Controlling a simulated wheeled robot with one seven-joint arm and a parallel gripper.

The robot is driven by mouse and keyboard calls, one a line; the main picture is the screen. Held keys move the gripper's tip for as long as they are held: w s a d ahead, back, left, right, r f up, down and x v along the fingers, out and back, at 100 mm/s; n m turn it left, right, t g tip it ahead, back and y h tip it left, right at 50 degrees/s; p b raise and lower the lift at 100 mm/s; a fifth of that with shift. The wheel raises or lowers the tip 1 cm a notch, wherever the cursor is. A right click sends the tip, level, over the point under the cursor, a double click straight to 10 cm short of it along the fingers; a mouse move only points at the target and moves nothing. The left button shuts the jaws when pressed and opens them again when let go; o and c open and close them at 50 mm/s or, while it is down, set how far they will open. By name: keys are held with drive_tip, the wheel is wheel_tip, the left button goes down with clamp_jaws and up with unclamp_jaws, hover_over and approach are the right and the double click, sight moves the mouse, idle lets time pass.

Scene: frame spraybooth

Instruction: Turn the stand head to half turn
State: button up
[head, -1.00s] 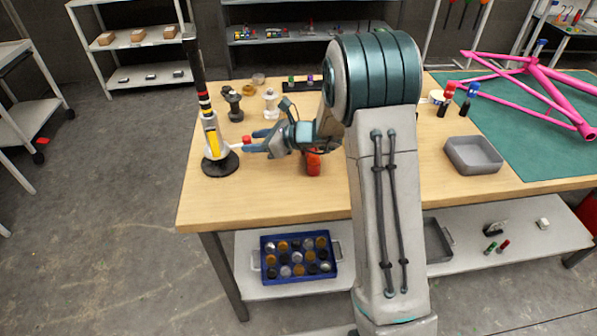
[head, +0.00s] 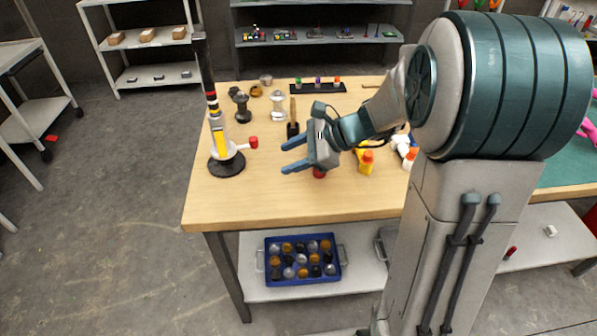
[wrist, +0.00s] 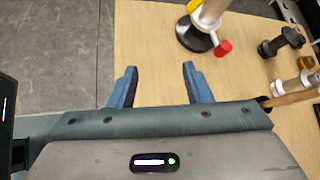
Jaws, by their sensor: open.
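The stand (head: 219,134) is upright near the table's left edge, on a round black base (head: 227,163). It has a white body with a yellow stripe and a tall dark post with coloured bands. A lever with a red knob (head: 253,142) sticks out to its right. In the wrist view the black base (wrist: 198,38) and the red knob (wrist: 223,48) show at the top, with the upper part cut off. My gripper (head: 284,158) is open and empty, to the right of the knob and apart from it. Its blue fingers (wrist: 158,72) point towards the left side of the table.
Black, white and amber fittings (head: 278,105) stand behind the gripper. Yellow, orange-capped and white bottles (head: 366,162) stand to its right, and a red item (head: 319,172) is beneath it. A blue tray (head: 303,280) sits on the lower shelf. The table front left is clear.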

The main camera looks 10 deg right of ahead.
drive_tip(key=s+n+g+h, duration=0.1)
drive_tip(key=s+n+h, duration=0.1)
drive_tip(key=s+n, duration=0.3)
drive_tip(key=shift+s+d+r, duration=0.2)
drive_tip(key=shift+s+r, duration=0.2)
drive_tip(key=shift+s, duration=0.45)
